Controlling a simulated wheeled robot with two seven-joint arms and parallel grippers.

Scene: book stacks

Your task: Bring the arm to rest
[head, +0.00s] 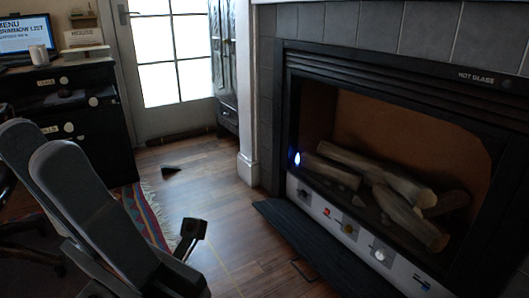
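My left arm comes in from the lower left, its grey links over the rug. My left gripper (191,236) shows as a dark shape at the end of the arm, above the wooden floor. I see nothing held at its tip. The angle does not show whether its fingers are apart or together. My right gripper is not in view.
A fireplace (400,170) with logs fills the right side, and its dark hearth slab (325,250) juts onto the floor. A dark desk (75,115) with a monitor (25,38) and mug (39,55) stands at left. A patterned rug (145,215) lies below. The floor (205,185) between is mostly clear.

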